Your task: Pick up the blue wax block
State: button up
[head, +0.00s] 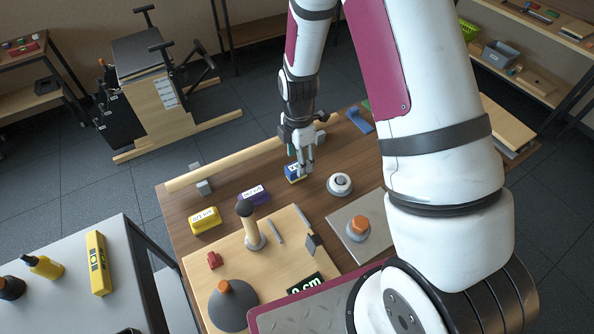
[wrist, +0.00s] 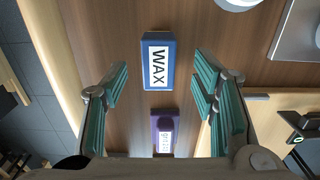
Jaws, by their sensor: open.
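The blue wax block (wrist: 158,38) lies on the brown wooden table, with a white label reading WAX, ahead of the fingertips in the wrist view. In the head view the blue wax block (head: 290,178) shows just below my gripper (head: 302,170), partly hidden by the fingers. My gripper also shows in the wrist view (wrist: 162,85), its two teal-padded fingers spread wide with nothing between the pads. The block appears apart from both fingers. How high the fingertips are above it is hard to tell.
A purple block (head: 254,196) and a yellow block (head: 205,221) lie left of the blue one. A white round dish (head: 340,185) stands close on its right. A wooden rod (head: 225,166) runs along the table's far edge. A wooden board with a knobbed post (head: 250,225) is nearer.

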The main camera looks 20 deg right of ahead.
jog(key=shift+a+f+p, duration=0.2)
jog(key=shift+f+p, duration=0.2)
jog(key=shift+f, duration=1.8)
jog(key=shift+c, duration=0.3)
jog(key=c, duration=1.2)
